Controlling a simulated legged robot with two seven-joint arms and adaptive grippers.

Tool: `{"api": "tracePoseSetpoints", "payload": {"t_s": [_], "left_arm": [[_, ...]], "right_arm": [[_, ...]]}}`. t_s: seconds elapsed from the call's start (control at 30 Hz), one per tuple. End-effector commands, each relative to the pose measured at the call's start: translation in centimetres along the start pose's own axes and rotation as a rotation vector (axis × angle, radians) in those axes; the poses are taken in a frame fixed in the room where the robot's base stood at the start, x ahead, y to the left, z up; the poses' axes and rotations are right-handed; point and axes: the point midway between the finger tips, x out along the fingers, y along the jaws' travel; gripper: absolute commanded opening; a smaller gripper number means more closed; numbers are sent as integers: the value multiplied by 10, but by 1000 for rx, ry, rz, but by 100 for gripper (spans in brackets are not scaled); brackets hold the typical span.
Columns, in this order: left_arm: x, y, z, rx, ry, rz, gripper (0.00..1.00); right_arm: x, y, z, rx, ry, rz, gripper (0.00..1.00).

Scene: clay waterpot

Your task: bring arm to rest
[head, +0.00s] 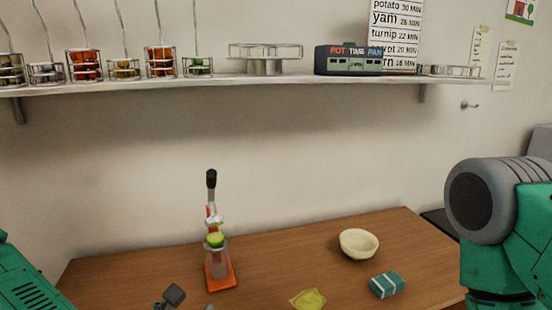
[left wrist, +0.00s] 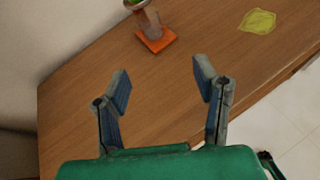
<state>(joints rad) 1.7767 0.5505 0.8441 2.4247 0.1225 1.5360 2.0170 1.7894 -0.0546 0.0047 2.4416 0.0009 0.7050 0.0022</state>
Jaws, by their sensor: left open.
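My left gripper (left wrist: 160,88) is open and empty above the bare wooden table, with its two fingers apart in the left wrist view. In the head view a grey piece of it (head: 172,296) shows at the bottom edge, left of the middle. My green left arm (head: 30,280) enters at the lower left corner. My green right arm (head: 500,230) with a grey joint stands at the right side of the head view. The right gripper is out of frame.
The table (head: 130,265) carries an orange-based stand (head: 222,278) with a glass and green top, a cream bowl (head: 358,243), a teal box (head: 386,286) and a yellow cloth-like piece (head: 308,299). The stand's base (left wrist: 155,40) is beyond the left fingers. A shelf (head: 260,82) holds several jars.

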Motion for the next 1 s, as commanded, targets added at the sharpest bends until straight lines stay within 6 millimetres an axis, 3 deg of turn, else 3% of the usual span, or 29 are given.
{"api": "tracePoseSetpoints", "payload": {"t_s": [0.37, 0.47, 0.57, 0.63, 0.8, 0.9, 1.0], "left_arm": [[-2, -38, -94, 547, 113, -197, 55], [-6, -48, -131, 761, 146, -286, 55], [-13, -54, -179, 1034, 175, -411, 55], [-21, -55, -221, 1277, 189, -532, 55], [-51, -32, -321, 1898, 164, -904, 55], [-68, -8, -362, 2187, 111, -1128, 55], [-82, 15, -388, 2388, 49, -1320, 55]], "right_arm": [[22, 0, 0, 0, 1, 0, 40], [30, 0, 1, 0, 1, 0, 40], [40, 0, 2, 0, 1, 0, 40], [50, 0, 2, 0, 1, 0, 40], [74, -1, 4, 0, 1, 0, 40], [85, -1, 4, 0, 1, 0, 40], [93, -1, 5, 0, 1, 0, 40]]}}
